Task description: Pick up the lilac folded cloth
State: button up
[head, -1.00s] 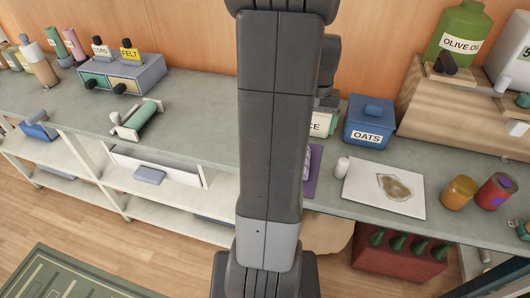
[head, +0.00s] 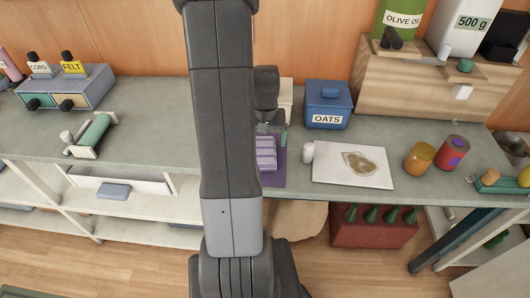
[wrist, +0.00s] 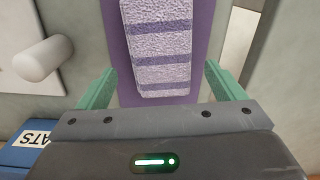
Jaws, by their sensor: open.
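The lilac folded cloth (wrist: 160,48) has darker purple stripes and lies on a flat purple mat (wrist: 203,25) on the counter. It runs up out of the top of the wrist view. In the head view the cloth (head: 266,153) shows just right of my arm, partly hidden by it, on the mat (head: 277,178). My gripper (wrist: 153,88) is open and empty, its green fingertips apart on either side of the cloth's near end. I cannot tell its exact height above the cloth. In the head view most of my gripper is hidden behind my arm.
A white cylinder (head: 308,152) stands close right of the mat, beside a white board (head: 352,165). A blue OATS box (head: 327,105) stands behind. Two jars, orange (head: 419,157) and red (head: 453,151), stand farther right. A roll holder (head: 92,136) lies left; the counter between is mostly clear.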

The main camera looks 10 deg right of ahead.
aim_at(265, 145)
jog(key=shift+f, duration=1.65)
jog(key=c, duration=1.1)
jog(key=shift+o, duration=0.2)
notch_tip(265, 145, up, 10)
jog(key=shift+r, duration=0.1)
